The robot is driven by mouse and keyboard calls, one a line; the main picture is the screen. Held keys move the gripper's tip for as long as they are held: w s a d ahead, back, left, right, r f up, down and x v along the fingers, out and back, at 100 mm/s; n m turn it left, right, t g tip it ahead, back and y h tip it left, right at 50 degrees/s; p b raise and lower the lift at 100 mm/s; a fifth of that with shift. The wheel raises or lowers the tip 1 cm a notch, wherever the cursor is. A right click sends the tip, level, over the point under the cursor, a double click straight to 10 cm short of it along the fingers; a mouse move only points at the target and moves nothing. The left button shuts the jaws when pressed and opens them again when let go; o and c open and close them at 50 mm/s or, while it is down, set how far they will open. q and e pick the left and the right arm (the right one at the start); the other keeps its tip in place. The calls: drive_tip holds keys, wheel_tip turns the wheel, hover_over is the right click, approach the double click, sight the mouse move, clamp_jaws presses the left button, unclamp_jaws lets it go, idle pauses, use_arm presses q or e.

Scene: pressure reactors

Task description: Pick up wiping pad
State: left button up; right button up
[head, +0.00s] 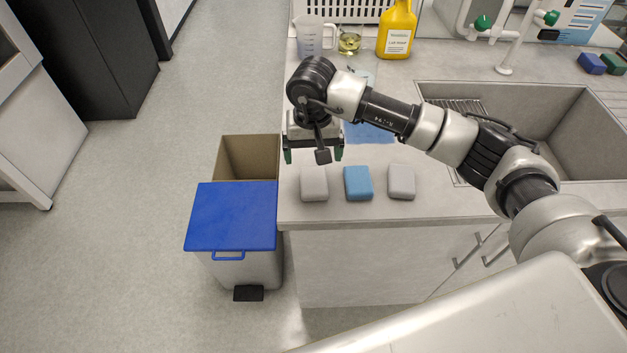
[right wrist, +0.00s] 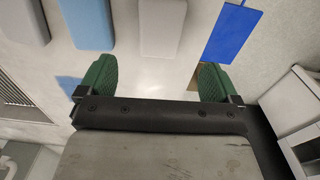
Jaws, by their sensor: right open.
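Three rounded pads lie in a row near the counter's front edge: a light grey pad (head: 314,184) on the left, a blue pad (head: 358,183) in the middle and another light grey pad (head: 401,182) on the right. My right gripper (head: 314,155) is open and empty, just behind the left grey pad in the head view. In the right wrist view its green fingertips (right wrist: 152,80) are spread apart. The left grey pad (right wrist: 162,25) lies ahead between them, apart from them. The blue pad (right wrist: 88,22) is to its left there. My left gripper is not in view.
A bin with a blue lid (head: 233,216) stands against the counter's left end. A sink (head: 560,125) is at the right. A yellow bottle (head: 397,30), a beaker (head: 349,42) and a plastic jug (head: 311,36) stand at the back. A flat blue sheet (head: 370,134) lies behind the pads.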

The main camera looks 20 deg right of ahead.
sight(313, 175)
wheel_tip(313, 175, down, 3)
drive_tip(key=shift+r, duration=0.1)
wheel_tip(313, 175, down, 4)
drive_tip(key=shift+w+d+f+p, duration=0.1)
drive_tip(key=shift+w+f+p, duration=0.1)
drive_tip(key=shift+p, duration=0.85)
drive_tip(key=shift+f, duration=0.45)
drive_tip(key=c, duration=1)
drive_tip(key=shift+r, duration=0.15)
drive_tip(key=shift+r, duration=0.25)
drive_tip(key=r+b, duration=0.1)
drive_tip(key=r, duration=0.2)
drive_tip(key=shift+s+d+r+b, duration=0.1)
drive_tip(key=shift+d+r+b, duration=0.15)
drive_tip(key=shift+d+b, duration=0.1)
drive_tip(key=s+d+r, duration=0.2)
drive_tip(key=s+d+r+b, duration=0.1)
drive_tip(key=s+d+r, duration=0.1)
drive_tip(key=d, duration=0.1)
drive_tip(key=s+d+r+b, duration=0.1)
drive_tip(key=s+d+r, duration=0.1)
drive_tip(key=s+d, duration=0.1)
drive_tip(key=shift+d+r, duration=0.25)
drive_tip(key=shift+r, duration=0.15)
